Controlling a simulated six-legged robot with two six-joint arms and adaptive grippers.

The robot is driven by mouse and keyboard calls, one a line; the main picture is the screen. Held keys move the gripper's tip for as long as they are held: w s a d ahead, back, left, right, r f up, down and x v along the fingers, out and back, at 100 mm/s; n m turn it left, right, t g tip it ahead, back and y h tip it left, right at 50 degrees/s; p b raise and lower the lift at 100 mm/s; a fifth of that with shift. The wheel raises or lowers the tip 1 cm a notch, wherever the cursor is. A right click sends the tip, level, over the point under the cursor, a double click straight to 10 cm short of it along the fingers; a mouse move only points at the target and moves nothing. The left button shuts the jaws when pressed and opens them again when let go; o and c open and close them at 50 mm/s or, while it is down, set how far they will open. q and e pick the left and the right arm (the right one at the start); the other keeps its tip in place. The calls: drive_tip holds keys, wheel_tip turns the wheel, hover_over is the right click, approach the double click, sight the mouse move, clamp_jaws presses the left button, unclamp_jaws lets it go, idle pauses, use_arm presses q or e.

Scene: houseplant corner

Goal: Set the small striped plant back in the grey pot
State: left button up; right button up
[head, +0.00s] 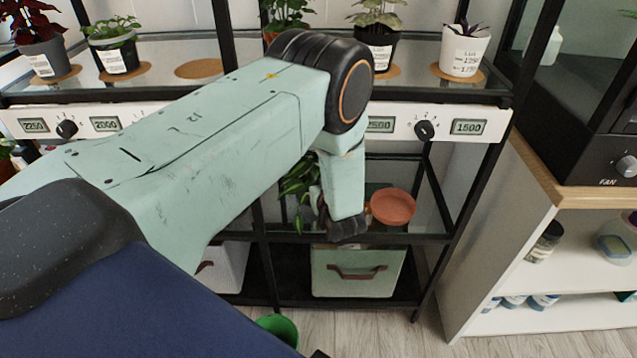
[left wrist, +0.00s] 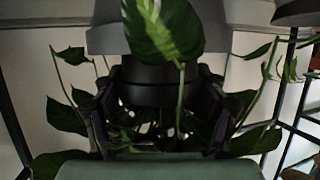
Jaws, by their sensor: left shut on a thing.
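The small striped plant has trailing green leaves (head: 298,182), which show beside my left forearm on the middle shelf level in the head view. In the left wrist view a pale-striped leaf (left wrist: 165,30) hangs close to the camera and more leaves spread on both sides. My left gripper (left wrist: 158,90) is shut on a dark round body (left wrist: 150,75) below a grey band (left wrist: 108,40), which may be the grey pot; I cannot tell whether the two are joined. In the head view the left gripper (head: 323,205) is largely hidden by my arm. My right gripper is not in view.
A terracotta saucer (head: 392,206) lies on the middle shelf, right of my arm. Several potted plants stand on cork mats above; one mat (head: 199,68) is empty. A pale green bin (head: 357,270) sits below. Black shelf posts frame the space. A wooden-topped cabinet (head: 560,195) stands right.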

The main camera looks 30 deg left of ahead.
use_arm(q)
drive_tip(key=shift+f, duration=0.1)
drive_tip(key=shift+f, duration=0.15)
drive_tip(key=o, duration=0.8)
drive_tip(key=shift+f, duration=0.15)
drive_tip(key=o, duration=0.5)
drive_tip(key=shift+s+d+r, duration=0.1)
drive_tip(key=shift+d+r, duration=0.05)
drive_tip(key=shift+r, duration=0.45)
drive_tip(key=p+v, duration=0.4)
drive_tip(key=v, duration=0.7)
drive_tip(key=shift+s+d, duration=0.15)
drive_tip(key=shift+s, duration=0.15)
